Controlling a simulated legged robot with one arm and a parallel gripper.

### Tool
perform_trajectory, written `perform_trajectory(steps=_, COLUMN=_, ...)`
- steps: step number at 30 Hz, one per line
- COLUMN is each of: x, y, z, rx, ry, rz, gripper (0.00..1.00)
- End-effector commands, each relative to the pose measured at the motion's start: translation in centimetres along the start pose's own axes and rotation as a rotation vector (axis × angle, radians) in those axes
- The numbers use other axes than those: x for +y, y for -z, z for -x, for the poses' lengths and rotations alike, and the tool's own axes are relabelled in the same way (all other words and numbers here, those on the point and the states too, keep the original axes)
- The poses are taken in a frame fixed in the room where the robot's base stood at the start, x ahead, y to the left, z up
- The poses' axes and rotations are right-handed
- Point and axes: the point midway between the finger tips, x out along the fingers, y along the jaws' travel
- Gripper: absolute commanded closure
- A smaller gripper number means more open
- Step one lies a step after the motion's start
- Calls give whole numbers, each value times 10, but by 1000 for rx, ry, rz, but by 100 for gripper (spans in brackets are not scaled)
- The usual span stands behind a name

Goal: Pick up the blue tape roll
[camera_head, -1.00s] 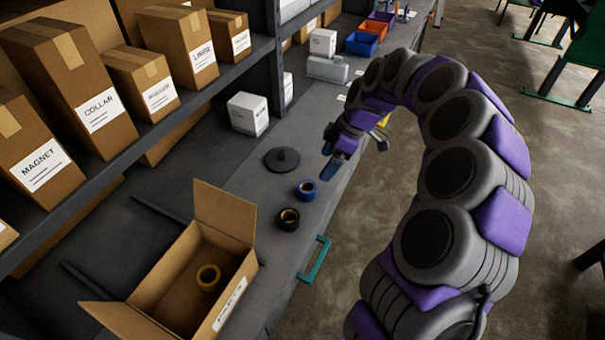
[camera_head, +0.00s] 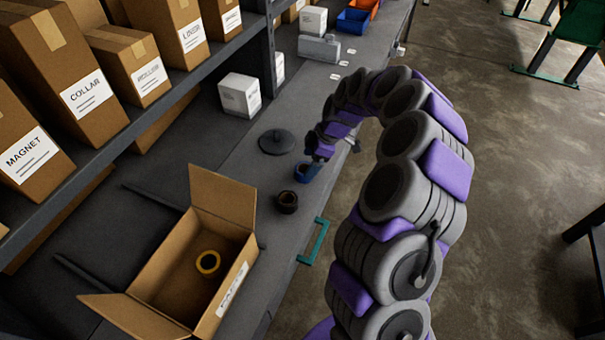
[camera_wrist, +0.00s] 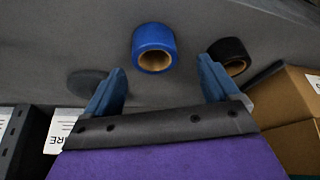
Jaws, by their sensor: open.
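The blue tape roll (camera_head: 302,174) sits on the grey bench top, partly hidden behind my gripper (camera_head: 313,168) in the head view. In the wrist view the blue tape roll (camera_wrist: 154,47) lies ahead of and between the two open blue fingers of my gripper (camera_wrist: 160,85). There is clear space between the roll and the fingers, and nothing is held. A black tape roll (camera_head: 287,202) sits beside the blue one; it also shows in the wrist view (camera_wrist: 229,54), beyond the right finger.
An open cardboard box (camera_head: 160,253) holds a yellow tape roll (camera_head: 208,262). A dark round disc with a knob (camera_head: 277,142) and a white box (camera_head: 240,95) stand farther back. A teal handle (camera_head: 314,241) is on the bench's front edge. Labelled boxes fill the shelf at left.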

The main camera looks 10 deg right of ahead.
Motion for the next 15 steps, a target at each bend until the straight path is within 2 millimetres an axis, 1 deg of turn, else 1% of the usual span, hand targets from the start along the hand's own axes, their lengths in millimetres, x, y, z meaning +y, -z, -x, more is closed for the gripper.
perform_trajectory(steps=1, x=0, y=-2, z=-4, rx=1, ry=0, rz=-1, gripper=11)
perform_trajectory(steps=5, x=2, y=-2, z=-10, rx=2, ry=-2, rz=-2, gripper=11)
perform_trajectory(steps=8, x=4, y=-2, z=-18, rx=3, ry=-2, rz=-2, gripper=11)
perform_trajectory(steps=12, x=7, y=1, z=-39, rx=1, ry=-1, rz=-2, gripper=11)
perform_trajectory(steps=15, x=6, y=2, z=-53, rx=1, ry=2, rz=-2, gripper=11)
